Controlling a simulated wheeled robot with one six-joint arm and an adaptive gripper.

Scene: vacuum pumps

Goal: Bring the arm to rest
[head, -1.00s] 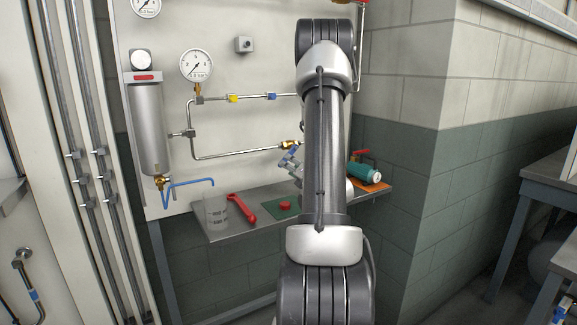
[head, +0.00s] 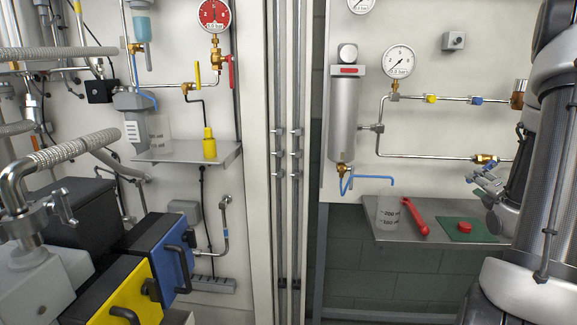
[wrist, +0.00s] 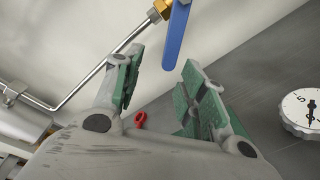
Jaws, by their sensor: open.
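My gripper (head: 484,180) shows at the right in the head view, in front of the panel and above the shelf, partly hidden by my own arm. In the wrist view my gripper (wrist: 160,78) has its two green-padded fingers spread, with nothing held between them. A blue lever (wrist: 176,35) on a brass fitting (wrist: 159,10) lies beyond the fingertips. I cannot tell how far it is from them. My arm stands upright along the right edge of the head view.
The shelf (head: 390,232) holds a clear beaker (head: 390,211), a red wrench (head: 415,217) and a green plate (head: 480,231) with a red knob. A gauge (head: 399,61) and pipes are on the panel. At left stand a yellow bottle (head: 209,144) and blue-and-yellow boxes (head: 166,258).

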